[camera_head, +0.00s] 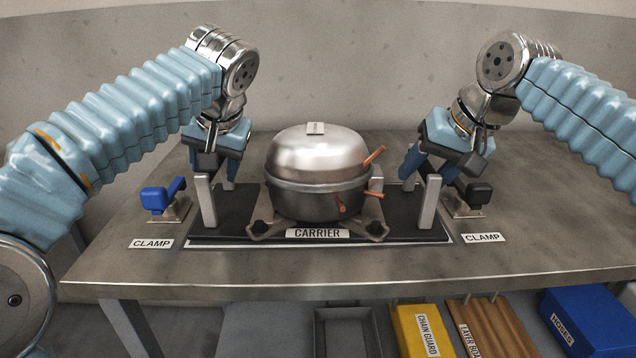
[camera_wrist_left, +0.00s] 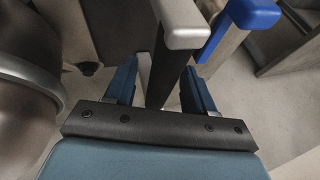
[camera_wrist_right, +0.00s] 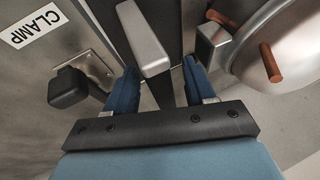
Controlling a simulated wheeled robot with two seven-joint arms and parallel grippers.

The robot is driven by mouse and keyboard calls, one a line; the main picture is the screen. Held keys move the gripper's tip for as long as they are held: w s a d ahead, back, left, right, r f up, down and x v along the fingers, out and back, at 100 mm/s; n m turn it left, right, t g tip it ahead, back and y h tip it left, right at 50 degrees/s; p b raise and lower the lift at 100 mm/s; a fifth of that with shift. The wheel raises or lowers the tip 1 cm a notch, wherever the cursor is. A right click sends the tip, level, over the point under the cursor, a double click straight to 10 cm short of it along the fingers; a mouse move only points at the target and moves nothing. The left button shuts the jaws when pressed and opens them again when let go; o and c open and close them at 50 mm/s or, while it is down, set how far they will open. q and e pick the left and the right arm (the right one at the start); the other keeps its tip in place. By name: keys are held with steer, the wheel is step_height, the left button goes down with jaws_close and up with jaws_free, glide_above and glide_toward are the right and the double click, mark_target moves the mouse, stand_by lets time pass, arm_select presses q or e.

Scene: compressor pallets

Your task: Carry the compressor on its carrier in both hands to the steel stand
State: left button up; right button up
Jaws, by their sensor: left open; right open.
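The compressor (camera_head: 318,165), a silver dome with copper stubs, sits upright on the carrier (camera_head: 275,229), a black plate with a grey upright handle at each end. My left gripper (camera_head: 212,172) is open at the left handle (camera_head: 205,200); in the left wrist view this handle (camera_wrist_left: 183,25) stands between the fingers. My right gripper (camera_head: 428,172) is open at the right handle (camera_head: 429,202); in the right wrist view this handle (camera_wrist_right: 142,38) lies between the fingers. Contact cannot be told. The left clamp (camera_head: 160,200) has a blue grip, the right clamp (camera_head: 474,195) a black one.
The carrier lies on a grey metal table (camera_head: 540,235) against a wall. Below the front edge are a yellow chain guard bin (camera_head: 408,330), a brown slatted box (camera_head: 490,325) and a blue hoses bin (camera_head: 585,320). The table's right side is clear. No steel stand is identifiable.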

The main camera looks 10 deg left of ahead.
arm_select(q)
steer(key=shift+x, duration=0.8)
arm_select(e)
steer(key=shift+x, duration=0.9)
arm_select(q)
jaws_close()
arm_select(e)
jaws_close()
steer(key=shift+d, duration=0.1)
